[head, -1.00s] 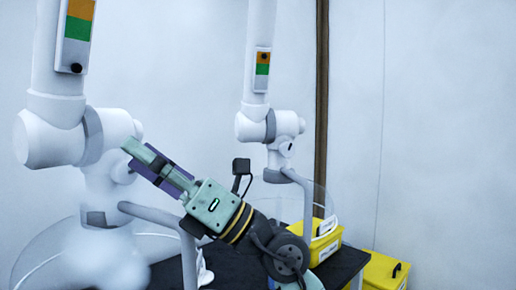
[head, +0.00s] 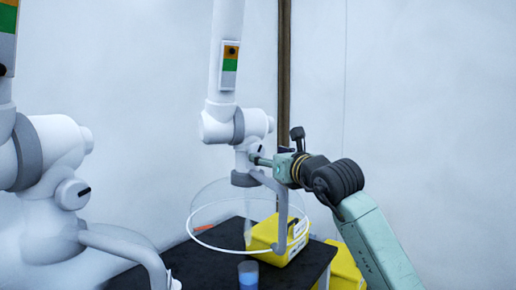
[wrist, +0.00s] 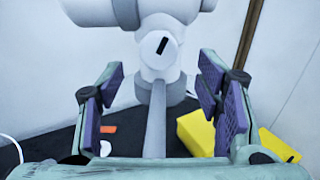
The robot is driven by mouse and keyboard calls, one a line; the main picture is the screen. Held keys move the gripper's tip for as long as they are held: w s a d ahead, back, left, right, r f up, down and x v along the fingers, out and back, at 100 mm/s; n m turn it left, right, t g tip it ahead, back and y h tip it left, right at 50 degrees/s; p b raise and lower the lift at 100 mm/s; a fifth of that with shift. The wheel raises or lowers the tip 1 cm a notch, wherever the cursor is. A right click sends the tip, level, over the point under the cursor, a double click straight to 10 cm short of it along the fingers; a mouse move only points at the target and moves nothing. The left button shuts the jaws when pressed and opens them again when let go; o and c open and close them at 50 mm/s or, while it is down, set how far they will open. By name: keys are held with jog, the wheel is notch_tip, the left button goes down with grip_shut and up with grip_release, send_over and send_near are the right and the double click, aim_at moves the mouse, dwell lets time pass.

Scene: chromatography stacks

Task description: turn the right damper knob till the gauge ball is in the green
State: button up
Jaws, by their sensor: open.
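The right damper knob (wrist: 158,46) is a white round knob with a black mark on its face, tilted from upright. It sits on the white joint of the right extraction arm (head: 235,125). The right gauge (head: 230,58) is above it on the tube; its dark ball (head: 232,51) is in the orange band, above the green. My gripper (wrist: 159,82) is open and empty. In the wrist view its purple pads are apart, with the knob ahead between and slightly above them. In the head view my gripper (head: 259,160) comes from the right and hides the knob; contact cannot be told.
A yellow bin (head: 265,235) and a blue-filled cup (head: 248,276) stand on the black table (head: 205,262). The left extraction arm has its own knob (head: 73,194). The right is free.

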aim_at(259, 153)
jog(key=p+x, duration=0.1)
jog(key=x, duration=0.3)
jog(key=shift+w+a+r+p, duration=0.15)
jog(key=shift+a+p, duration=0.05)
jog(key=shift+p, duration=0.1)
jog(key=shift+w+a, duration=0.25)
jog(key=shift+w, duration=0.35)
jog(key=shift+c, duration=0.4)
